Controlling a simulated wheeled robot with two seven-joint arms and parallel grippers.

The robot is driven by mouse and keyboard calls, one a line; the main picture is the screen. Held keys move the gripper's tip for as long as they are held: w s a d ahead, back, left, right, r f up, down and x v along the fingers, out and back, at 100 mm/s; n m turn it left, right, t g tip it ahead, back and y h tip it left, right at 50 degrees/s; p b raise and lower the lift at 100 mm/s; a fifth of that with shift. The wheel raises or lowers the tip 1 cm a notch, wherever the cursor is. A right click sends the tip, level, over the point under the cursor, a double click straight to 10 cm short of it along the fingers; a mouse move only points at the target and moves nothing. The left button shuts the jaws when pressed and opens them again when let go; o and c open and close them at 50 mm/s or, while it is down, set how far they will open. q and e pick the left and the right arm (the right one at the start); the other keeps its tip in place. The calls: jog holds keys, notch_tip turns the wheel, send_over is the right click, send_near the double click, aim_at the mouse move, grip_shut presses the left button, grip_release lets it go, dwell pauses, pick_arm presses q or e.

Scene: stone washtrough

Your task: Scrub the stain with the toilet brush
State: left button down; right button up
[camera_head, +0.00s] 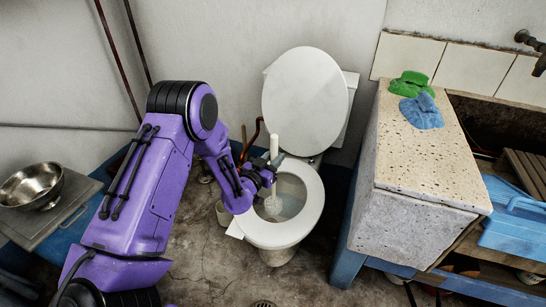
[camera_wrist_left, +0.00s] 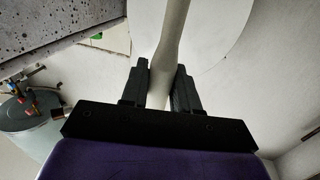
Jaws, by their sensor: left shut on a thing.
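My left gripper (camera_head: 266,171) is over the left rim of the white toilet (camera_head: 312,208), shut on the handle of the white toilet brush (camera_head: 274,147). In the left wrist view the two dark fingers (camera_wrist_left: 162,88) close on both sides of the pale brush handle (camera_wrist_left: 173,40). The brush stands about upright, with its head (camera_head: 272,206) down inside the bowl. The toilet lid (camera_head: 305,100) is raised. I cannot make out the stain clearly in the bowl. My right gripper does not show.
A stone washtrough block (camera_head: 420,150) stands right of the toilet, with green (camera_head: 409,83) and blue (camera_head: 421,111) cloths on top. A blue crate (camera_head: 515,222) is at far right. A metal bowl (camera_head: 31,186) sits at far left. A small pale holder (camera_head: 224,213) is on the floor left of the toilet.

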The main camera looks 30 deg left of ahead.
pick_arm(q)
notch_tip(320, 180, down, 10)
jog(key=b, duration=0.7)
jog(key=shift+f+b, duration=0.25)
jog(key=shift+b, duration=0.15)
jog(key=shift+f+b, duration=0.7)
jog(key=shift+f, duration=0.15)
jog(key=shift+d, duration=0.1)
jog(key=shift+s+d, duration=1.15)
jog(key=shift+d, duration=0.3)
jog(key=shift+w, duration=0.1)
jog(key=w, duration=0.2)
jog(key=w+a, duration=0.1)
jog(key=w, duration=0.2)
jog(key=shift+a, duration=0.15)
